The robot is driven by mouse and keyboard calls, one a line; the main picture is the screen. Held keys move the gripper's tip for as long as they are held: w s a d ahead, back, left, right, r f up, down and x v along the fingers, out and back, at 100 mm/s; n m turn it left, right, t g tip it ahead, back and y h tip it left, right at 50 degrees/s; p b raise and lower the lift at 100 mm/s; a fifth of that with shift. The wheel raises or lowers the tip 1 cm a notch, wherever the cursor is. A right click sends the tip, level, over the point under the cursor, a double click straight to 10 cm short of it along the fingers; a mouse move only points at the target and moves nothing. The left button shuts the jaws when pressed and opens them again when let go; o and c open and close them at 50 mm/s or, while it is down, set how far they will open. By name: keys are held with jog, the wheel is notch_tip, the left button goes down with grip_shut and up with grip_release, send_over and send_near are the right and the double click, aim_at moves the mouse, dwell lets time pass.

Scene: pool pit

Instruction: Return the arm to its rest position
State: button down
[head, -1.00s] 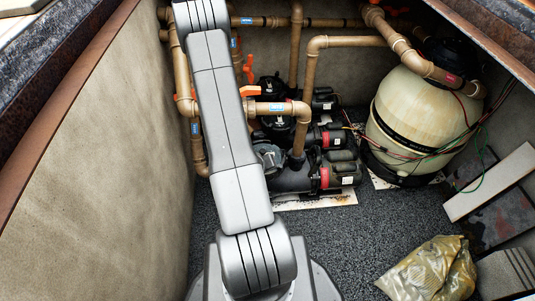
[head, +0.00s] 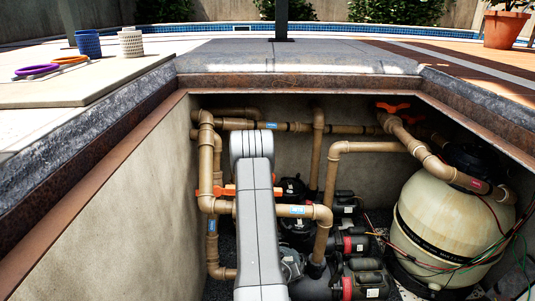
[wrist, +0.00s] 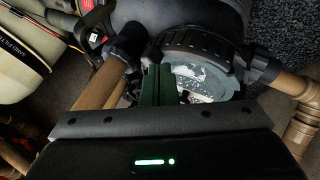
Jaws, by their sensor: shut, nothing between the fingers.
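My gripper (wrist: 158,86) shows in the wrist view as dark green fingers, shut together with nothing between them. It is over the pump equipment, in front of a round grey-rimmed lid (wrist: 202,76). I cannot tell whether the fingertips touch anything. In the head view my grey arm (head: 257,215) rises from the bottom edge to a rounded joint in front of the brown pipes. The gripper is hidden behind the arm there.
Brown pipes (head: 207,165), pumps (head: 360,279) and a cream filter tank (head: 440,225) crowd the pit. Orange valve handles (head: 393,107) stick out. The pit wall (head: 120,215) is at left.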

jog(key=shift+b+x, duration=0.4)
jog(key=shift+x, duration=1.5)
jog(key=p+v, duration=0.4)
jog(key=v, duration=0.9)
jog(key=b+x, duration=0.5)
jog(key=x, duration=0.9)
jog(key=a+m+g+h+p, duration=0.2)
jog(key=a+m, duration=0.3)
jog(key=a, duration=0.4)
jog(key=shift+a+r, duration=0.2)
jog(key=shift+a, duration=0.15)
